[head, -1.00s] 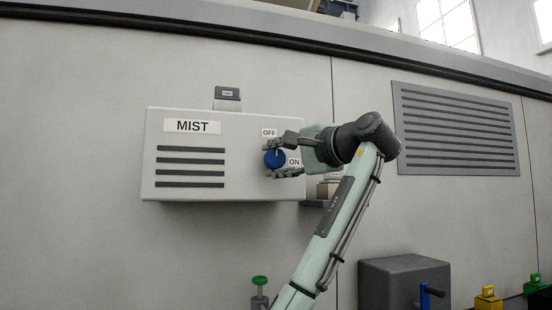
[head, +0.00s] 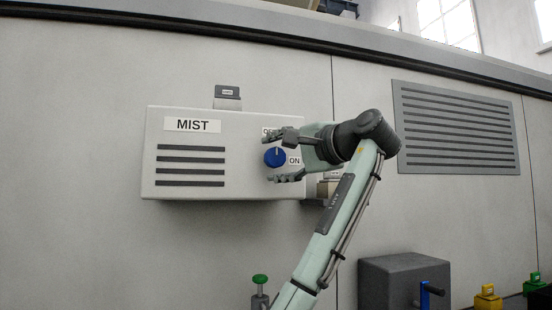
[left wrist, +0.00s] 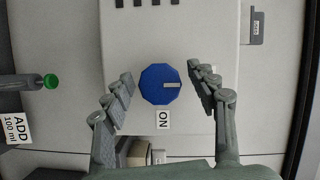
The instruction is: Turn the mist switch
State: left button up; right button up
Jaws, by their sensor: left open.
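The blue mist switch knob (head: 275,157) is on the front of the white MIST box (head: 240,150). Its white pointer mark points up in the head view, towards the OFF label (head: 267,132), which a finger partly covers. The ON label (head: 294,160) is to the right of the knob. My left gripper (head: 273,156) is open, one finger above and one below the knob. In the left wrist view, the knob (left wrist: 153,88) lies between the spread fingers with a gap on each side. How far the fingertips are from the box face is hard to tell. My right gripper is not in view.
A vent grille (head: 455,130) is on the wall to the right. Below are a grey box with a blue handle (head: 400,283) and a green-topped valve (head: 260,280), which also shows in the left wrist view (left wrist: 50,81). The wall left of the MIST box is clear.

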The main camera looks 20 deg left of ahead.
pick_arm(q)
jog(key=v, duration=1.2)
